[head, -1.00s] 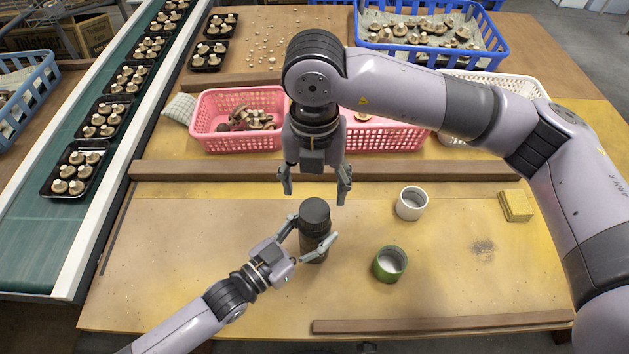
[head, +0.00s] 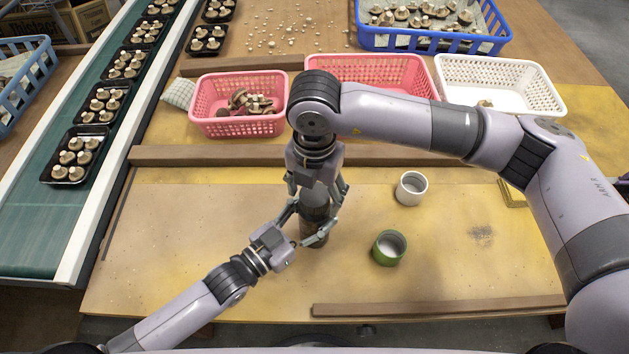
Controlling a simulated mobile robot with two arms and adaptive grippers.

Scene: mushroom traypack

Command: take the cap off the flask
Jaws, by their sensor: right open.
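The dark flask (head: 315,212) stands upright on the table, left of the two cups. My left gripper (head: 308,222) has its fingers on opposite sides of the flask's body and seems to be shut on it. My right gripper (head: 317,196) points down over the flask's top, open, with a finger on either side. The dark cap is largely hidden under the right gripper. I cannot tell whether the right fingers touch it.
A white cup (head: 411,189) and a green cup (head: 389,248) stand to the right. A wooden strip (head: 440,306) lies along the front edge. Behind are a pink basket (head: 240,127) with mushrooms and a white basket (head: 500,100). A conveyor (head: 40,235) runs at the left.

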